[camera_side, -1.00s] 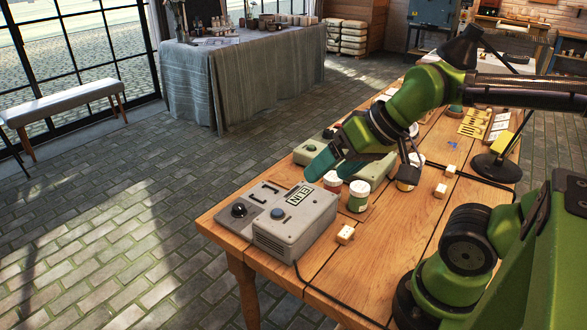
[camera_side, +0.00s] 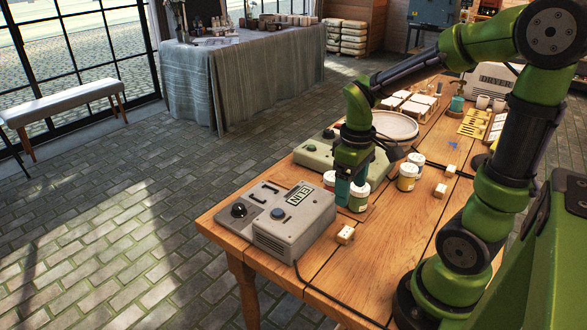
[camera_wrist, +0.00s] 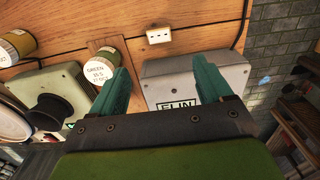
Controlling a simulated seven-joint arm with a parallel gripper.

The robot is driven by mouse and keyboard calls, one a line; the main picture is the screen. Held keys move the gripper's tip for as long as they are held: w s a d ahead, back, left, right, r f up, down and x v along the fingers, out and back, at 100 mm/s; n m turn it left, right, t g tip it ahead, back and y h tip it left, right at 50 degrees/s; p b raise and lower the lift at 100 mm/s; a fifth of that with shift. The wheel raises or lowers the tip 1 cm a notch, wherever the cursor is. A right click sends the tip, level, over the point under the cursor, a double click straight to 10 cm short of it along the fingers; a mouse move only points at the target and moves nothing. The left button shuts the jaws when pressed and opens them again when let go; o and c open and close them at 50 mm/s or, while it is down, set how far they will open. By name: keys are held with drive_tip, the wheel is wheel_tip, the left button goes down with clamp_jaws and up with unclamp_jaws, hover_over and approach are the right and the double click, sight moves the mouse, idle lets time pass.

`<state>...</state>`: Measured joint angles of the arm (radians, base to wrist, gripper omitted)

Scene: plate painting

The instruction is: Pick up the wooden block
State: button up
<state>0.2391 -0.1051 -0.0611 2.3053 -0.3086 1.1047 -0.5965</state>
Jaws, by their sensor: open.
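Several small pale wooden blocks lie on the table. The nearest wooden block (camera_side: 345,235) is beside the grey machine's right side, and a similar pale block with dark dots (camera_wrist: 158,36) shows in the wrist view, ahead of the fingers. Two more blocks, a middle one (camera_side: 440,190) and a far one (camera_side: 450,170), lie further right. My gripper (camera_side: 349,200) points down among the jars by the grey machine, up and behind the nearest block in the picture. In the wrist view its teal fingers (camera_wrist: 163,82) are spread apart with nothing held between them.
The grey machine (camera_side: 290,222) stands at the table's near left. A green-labelled jar (camera_side: 359,198) is right beside my fingers, and yellow jars (camera_side: 407,177) stand further right. A pale green device (camera_side: 312,153) is behind. A dark cable crosses the table; wood right of the nearest block is clear.

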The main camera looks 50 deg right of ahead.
sight(346, 232)
wheel_tip(346, 232, down, 13)
drive_tip(key=shift+s+d+r, duration=0.1)
idle(0.4)
